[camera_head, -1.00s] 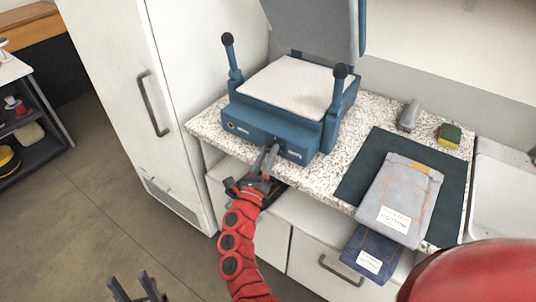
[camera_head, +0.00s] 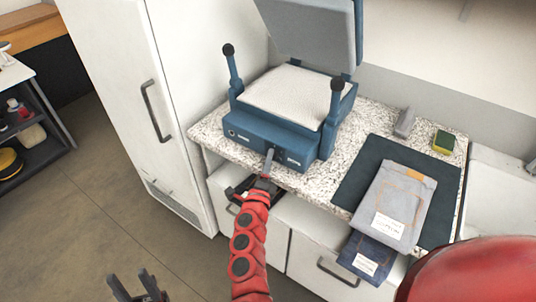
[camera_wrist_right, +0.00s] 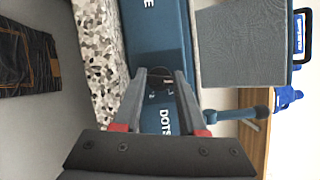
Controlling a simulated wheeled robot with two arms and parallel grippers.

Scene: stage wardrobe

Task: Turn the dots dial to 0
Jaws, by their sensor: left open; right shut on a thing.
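The blue press (camera_head: 262,140) stands on the speckled counter with its upper plate raised. Its front panel (camera_head: 240,137) faces me. My right gripper (camera_head: 269,160) is at the front panel, and its fingers look edge-on in the head view. In the right wrist view my right gripper (camera_wrist_right: 161,80) is shut on the small dark dots dial (camera_wrist_right: 158,84), beside the "DOTS" lettering. The dial's setting cannot be read, and the fingers partly hide it. My left gripper (camera_head: 138,287) is open and empty, low over the floor.
Folded grey jeans (camera_head: 397,205) lie on a dark mat (camera_head: 352,180) to the right, with dark blue jeans (camera_head: 372,255) at the counter edge. A sponge (camera_head: 444,142) sits behind. A white cabinet (camera_head: 125,95) stands left. The floor at lower left is clear.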

